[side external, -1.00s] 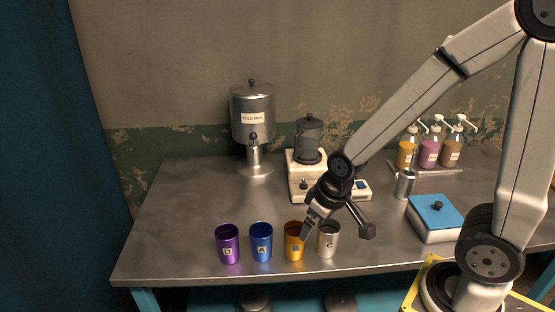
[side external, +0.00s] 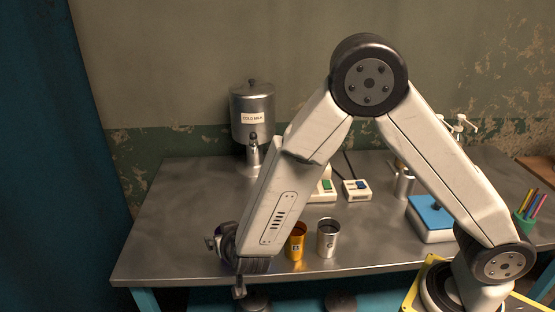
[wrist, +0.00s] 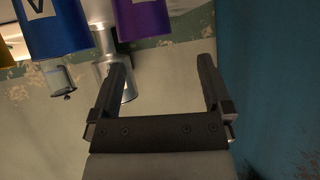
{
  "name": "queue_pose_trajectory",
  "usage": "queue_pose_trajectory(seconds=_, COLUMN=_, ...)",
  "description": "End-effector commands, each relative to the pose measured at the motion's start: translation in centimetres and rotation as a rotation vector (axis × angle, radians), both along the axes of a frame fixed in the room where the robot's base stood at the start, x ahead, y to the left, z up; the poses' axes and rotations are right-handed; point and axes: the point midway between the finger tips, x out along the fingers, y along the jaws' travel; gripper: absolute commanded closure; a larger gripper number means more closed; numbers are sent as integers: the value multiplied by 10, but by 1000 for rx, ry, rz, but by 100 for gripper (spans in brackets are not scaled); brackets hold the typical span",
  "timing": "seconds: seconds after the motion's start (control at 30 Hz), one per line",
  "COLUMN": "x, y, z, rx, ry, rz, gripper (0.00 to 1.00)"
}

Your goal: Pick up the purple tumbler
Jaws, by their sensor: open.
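The purple tumbler (wrist: 145,16) shows at the top of the wrist view, cut off by the picture edge. In the side view it is nearly all hidden behind my wrist. My gripper (wrist: 160,62) is open and empty in the wrist view. Its two dark fingers point toward the purple tumbler, which lies beyond the tips and a little toward the left finger. In the side view my gripper end is at the table's front left, largely covered by my arm.
The blue tumbler (wrist: 52,26) stands beside the purple one. The orange tumbler (side external: 296,242) and the silver tumbler (side external: 328,238) stand to the right along the front edge. A metal milk dispenser (side external: 252,112) is behind. The table's left side (side external: 180,215) is clear.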

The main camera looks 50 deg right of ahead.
Motion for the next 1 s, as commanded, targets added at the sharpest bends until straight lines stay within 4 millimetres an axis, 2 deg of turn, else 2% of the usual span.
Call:
queue_pose_trajectory(seconds=0.2, x=-13, y=7, z=-14, rx=-123, ry=-66, rz=-122, gripper=0)
queue_pose_trajectory(seconds=0.47, x=-19, y=7, z=-17, rx=-167, ry=-85, rz=-166, gripper=0)
queue_pose_trajectory(seconds=1.0, x=2, y=-7, z=-27, rx=-164, ry=-85, rz=-165, gripper=0)
